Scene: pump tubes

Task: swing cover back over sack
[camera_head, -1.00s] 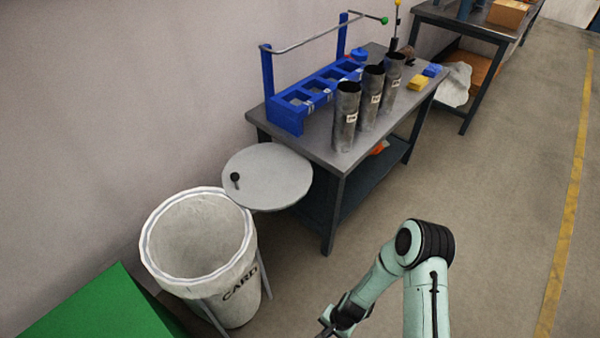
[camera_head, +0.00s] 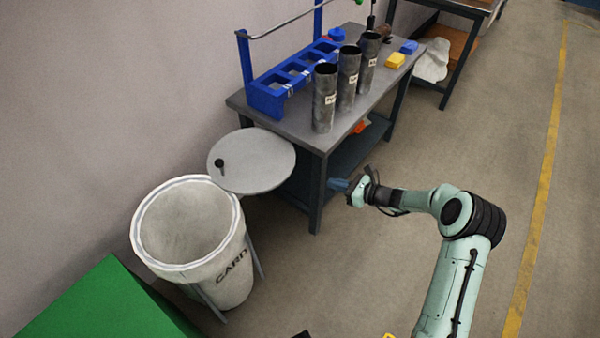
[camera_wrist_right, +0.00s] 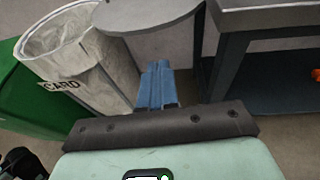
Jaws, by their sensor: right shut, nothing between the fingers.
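The sack (camera_head: 215,262) is pale, marked CARD, and hangs open in a stand with its mouth uncovered. The round grey cover (camera_head: 262,165) is swung out to the right of the sack's mouth, with a small black knob (camera_head: 219,163) near its left edge. My right gripper (camera_head: 338,184) is shut and empty, in the air to the right of the cover and in front of the bench leg. In the right wrist view, its blue fingers (camera_wrist_right: 157,82) point toward the cover (camera_wrist_right: 150,16), with the sack (camera_wrist_right: 85,55) to the left. My left gripper is not in view.
A metal bench (camera_head: 312,137) stands just behind and right of the cover, holding several dark tubes and a blue rack (camera_head: 270,98). A green box (camera_head: 100,305) is at the lower left. Open floor (camera_head: 390,150) lies right of the bench.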

